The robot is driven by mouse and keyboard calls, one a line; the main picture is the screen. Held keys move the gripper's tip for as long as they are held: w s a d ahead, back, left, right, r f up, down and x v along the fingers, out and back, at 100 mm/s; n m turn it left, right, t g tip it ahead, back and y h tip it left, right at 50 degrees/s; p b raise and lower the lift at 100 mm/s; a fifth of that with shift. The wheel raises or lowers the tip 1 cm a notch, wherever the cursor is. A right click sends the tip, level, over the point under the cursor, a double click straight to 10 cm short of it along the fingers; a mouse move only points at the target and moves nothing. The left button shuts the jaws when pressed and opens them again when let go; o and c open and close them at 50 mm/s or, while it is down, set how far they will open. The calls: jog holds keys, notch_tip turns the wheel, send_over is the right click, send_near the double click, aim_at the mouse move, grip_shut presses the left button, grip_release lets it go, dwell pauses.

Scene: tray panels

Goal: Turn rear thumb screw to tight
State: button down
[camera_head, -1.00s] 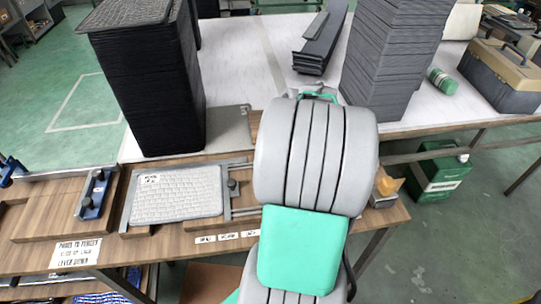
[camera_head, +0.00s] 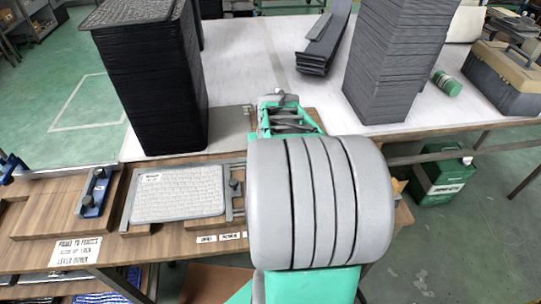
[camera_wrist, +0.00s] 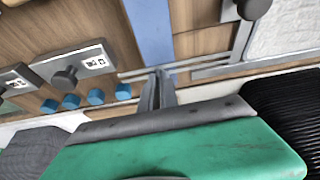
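In the wrist view a dark round thumb screw (camera_wrist: 65,78) stands on a grey plate with small printed labels. A second dark screw (camera_wrist: 16,84) shows on another grey plate at the left edge. A third dark knob (camera_wrist: 252,8) is beside the white panel at top right; it also shows in the head view (camera_head: 234,187). I cannot tell for sure which screw is the rear one. My gripper (camera_wrist: 159,73) has its slim grey fingers together, with nothing visible between them. It is apart from the screws, to the right of the labelled plate. In the head view my arm hides the bench's right part.
Several blue knobs (camera_wrist: 95,97) lie in a row near the labelled plate. A white gridded panel (camera_head: 180,192) lies in a grey frame on the wooden bench. A tall black stack (camera_head: 152,85) and a grey stack (camera_head: 398,65) stand behind.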

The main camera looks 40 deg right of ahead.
jog(key=shift+w+d+r, duration=0.15)
jog(key=shift+r, duration=0.15)
jog(key=c, duration=1.9)
grip_release()
jog(key=shift+c, duration=0.2)
jog(key=o, duration=0.3)
jog(key=shift+f, duration=0.2)
jog(key=shift+o, duration=0.2)
jog(key=v, duration=0.8)
jog(key=shift+f, duration=0.1)
